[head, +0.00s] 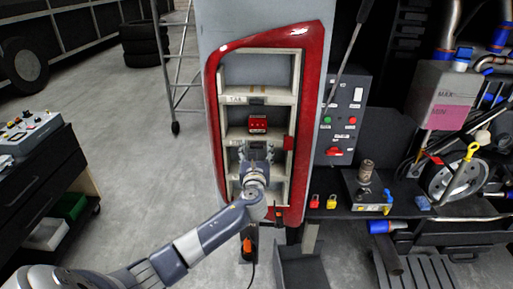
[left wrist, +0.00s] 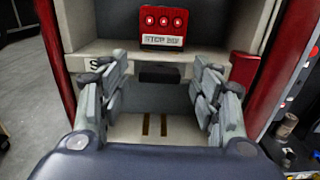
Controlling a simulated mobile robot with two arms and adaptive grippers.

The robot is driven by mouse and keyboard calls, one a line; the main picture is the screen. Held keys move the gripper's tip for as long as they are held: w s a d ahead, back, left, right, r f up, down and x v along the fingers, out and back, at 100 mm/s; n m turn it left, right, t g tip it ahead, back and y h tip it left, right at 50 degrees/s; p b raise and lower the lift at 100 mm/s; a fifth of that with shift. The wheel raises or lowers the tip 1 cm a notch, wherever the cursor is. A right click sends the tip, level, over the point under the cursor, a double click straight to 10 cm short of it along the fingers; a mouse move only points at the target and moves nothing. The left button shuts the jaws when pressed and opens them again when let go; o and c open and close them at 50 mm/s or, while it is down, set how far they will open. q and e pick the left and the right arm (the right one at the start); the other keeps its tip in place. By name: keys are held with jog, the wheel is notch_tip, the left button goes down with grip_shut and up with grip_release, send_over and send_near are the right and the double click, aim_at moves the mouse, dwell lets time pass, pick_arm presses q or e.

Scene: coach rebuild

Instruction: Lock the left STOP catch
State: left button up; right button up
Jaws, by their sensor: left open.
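A tall cabinet with a red frame (head: 217,120) and pale shelves stands in the middle of the head view. A red box (head: 258,124) with a label that seems to start with STOP sits on a middle shelf; it also shows in the left wrist view (left wrist: 163,22). Below it, a dark catch-like part (left wrist: 158,74) sits at the shelf's front edge. I cannot tell whether it is locked. My left gripper (head: 256,150) is open in front of that shelf. In the left wrist view its fingers (left wrist: 162,82) appear on either side of the dark part, without visible contact.
A red block (head: 289,143) sticks out at the cabinet's right side. A grey switch panel (head: 341,120) and a dark bench with padlocks (head: 331,202) stand to the right. A cart (head: 40,165) stands at left. A ladder (head: 177,65) stands behind. Open floor lies at left.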

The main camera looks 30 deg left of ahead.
pick_arm(q)
jog(key=shift+w+a, duration=0.15)
jog(key=shift+w, duration=0.1)
jog(key=shift+c, duration=0.5)
jog(key=c, duration=1)
jog(key=shift+o, duration=0.2)
